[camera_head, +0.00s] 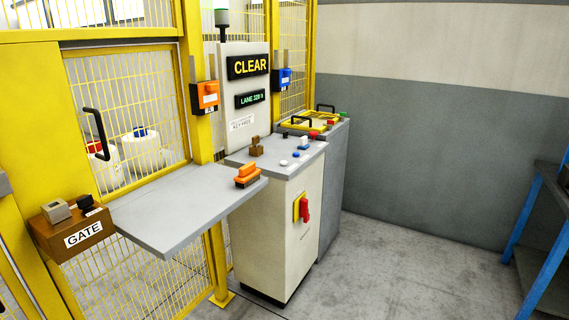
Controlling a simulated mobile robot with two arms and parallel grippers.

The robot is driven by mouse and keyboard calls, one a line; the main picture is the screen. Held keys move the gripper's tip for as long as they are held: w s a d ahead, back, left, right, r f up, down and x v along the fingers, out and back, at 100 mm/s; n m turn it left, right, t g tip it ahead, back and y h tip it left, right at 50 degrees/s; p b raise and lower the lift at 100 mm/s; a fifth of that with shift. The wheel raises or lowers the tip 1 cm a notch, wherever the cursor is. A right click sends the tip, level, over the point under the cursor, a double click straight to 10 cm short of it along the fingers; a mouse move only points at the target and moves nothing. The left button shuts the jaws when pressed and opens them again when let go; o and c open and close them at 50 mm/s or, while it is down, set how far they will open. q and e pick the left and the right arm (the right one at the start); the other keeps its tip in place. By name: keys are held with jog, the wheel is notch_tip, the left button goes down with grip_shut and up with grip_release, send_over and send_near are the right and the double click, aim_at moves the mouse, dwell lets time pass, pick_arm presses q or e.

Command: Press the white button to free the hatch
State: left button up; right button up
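Small round buttons sit on the sloped grey top of the console (270,205). A white button (283,163) is nearest the front edge, with a blue button (296,155) just behind it. Another pale knob lies farther back, too small to make out. A yellow-framed lid with black handles (297,120), possibly the hatch, lies on the grey cabinet (338,170) behind the console. It looks closed, but its latch cannot be made out. Neither of my grippers is in view.
A grey shelf (180,212) juts out left of the console, with an orange-brown block (247,176) at its right end. A red switch handle (303,208) sticks out from the console side. A display reads CLEAR (248,66). Floor at the right is free before the blue rack (540,230).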

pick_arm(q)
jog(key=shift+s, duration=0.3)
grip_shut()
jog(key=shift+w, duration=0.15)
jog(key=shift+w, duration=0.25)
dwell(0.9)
